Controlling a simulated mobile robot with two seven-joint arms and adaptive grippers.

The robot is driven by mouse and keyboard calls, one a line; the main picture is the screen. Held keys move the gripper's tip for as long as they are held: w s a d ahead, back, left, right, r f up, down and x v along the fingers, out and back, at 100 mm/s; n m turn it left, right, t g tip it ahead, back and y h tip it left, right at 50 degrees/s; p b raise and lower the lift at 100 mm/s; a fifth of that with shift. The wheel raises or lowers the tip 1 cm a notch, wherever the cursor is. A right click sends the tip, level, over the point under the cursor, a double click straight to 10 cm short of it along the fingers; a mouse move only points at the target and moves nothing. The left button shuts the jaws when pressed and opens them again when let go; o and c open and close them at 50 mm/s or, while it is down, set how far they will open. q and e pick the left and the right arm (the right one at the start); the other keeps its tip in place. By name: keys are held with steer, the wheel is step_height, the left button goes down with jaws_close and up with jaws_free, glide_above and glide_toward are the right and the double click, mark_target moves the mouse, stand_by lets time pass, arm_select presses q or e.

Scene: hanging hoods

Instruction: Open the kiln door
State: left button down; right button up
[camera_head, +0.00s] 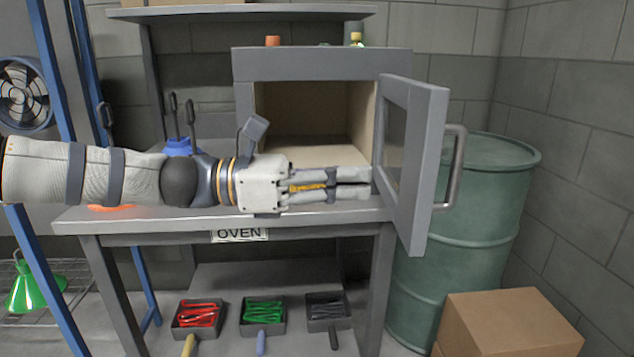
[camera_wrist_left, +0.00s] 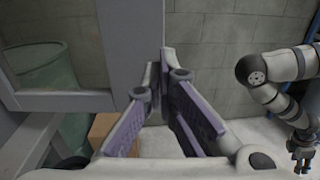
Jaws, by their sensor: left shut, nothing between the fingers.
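The kiln (camera_head: 300,64) sits on a bench labelled OVEN, with a pale empty chamber. Its grey door (camera_head: 412,150) is hinged on the right and stands swung wide open toward me, its handle (camera_head: 455,168) on the outer side. My left gripper (camera_head: 368,183) reaches across the front of the opening. It is shut and empty, with its fingertips close to the door's inner face; I cannot tell whether they touch. In the left wrist view the door frame (camera_wrist_left: 62,102) fills the left side, beside the fingers. My right gripper (camera_wrist_left: 301,150) shows small there, its jaws unclear.
A green drum (camera_head: 480,210) stands right of the door, with a cardboard box (camera_head: 508,325) in front of it. Trays of coloured tools (camera_head: 264,314) lie below the bench (camera_head: 170,219). A blue holder with upright tools (camera_head: 180,146) stands behind my left arm.

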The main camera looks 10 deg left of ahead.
mark_target(418, 181)
arm_select(q)
steer(key=x, duration=0.6)
steer(key=x, duration=0.9)
steer(key=shift+s, duration=0.15)
